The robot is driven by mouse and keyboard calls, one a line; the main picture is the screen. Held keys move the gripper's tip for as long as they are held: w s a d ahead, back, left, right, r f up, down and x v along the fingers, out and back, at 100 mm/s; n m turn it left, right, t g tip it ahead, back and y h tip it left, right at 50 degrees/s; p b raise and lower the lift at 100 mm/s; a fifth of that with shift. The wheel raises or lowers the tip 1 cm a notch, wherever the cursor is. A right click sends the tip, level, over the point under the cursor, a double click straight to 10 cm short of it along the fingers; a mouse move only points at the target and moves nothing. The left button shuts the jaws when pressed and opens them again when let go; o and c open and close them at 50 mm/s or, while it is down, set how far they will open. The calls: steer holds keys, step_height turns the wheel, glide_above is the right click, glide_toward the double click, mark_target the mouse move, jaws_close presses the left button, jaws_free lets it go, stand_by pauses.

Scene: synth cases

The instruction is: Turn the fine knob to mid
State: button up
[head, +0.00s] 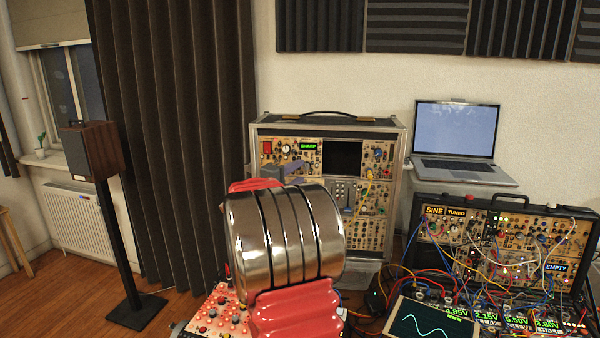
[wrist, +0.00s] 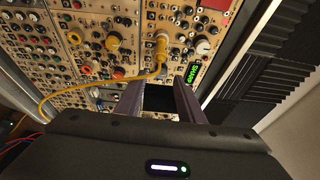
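The tall modular synth case (head: 392,135) stands behind my arm, its tan panels full of knobs and jacks. A green lit display (head: 308,146) sits near its top; in the wrist view the display (wrist: 195,72) seems to read SHARP. A large pale knob (wrist: 203,46) is beside that display. I cannot read which knob is labelled fine. My gripper (wrist: 160,103) faces the panel with its two dark fingers apart and nothing visible between them. Whether the fingers touch the panel is unclear. In the head view my arm hides the case's lower left.
A yellow cable (wrist: 105,81) crosses the panel close to the fingers, with a plug (wrist: 160,50) above them. A second case (head: 505,235) with many patch cables stands right, below a laptop (head: 455,140). A speaker (head: 92,150) on a stand is left.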

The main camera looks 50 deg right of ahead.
steer(key=s+a, duration=0.1)
steer(key=a, duration=1)
steer(key=shift+s+f, duration=0.2)
steer(key=shift+f, duration=0.05)
steer(key=shift+d, duration=0.1)
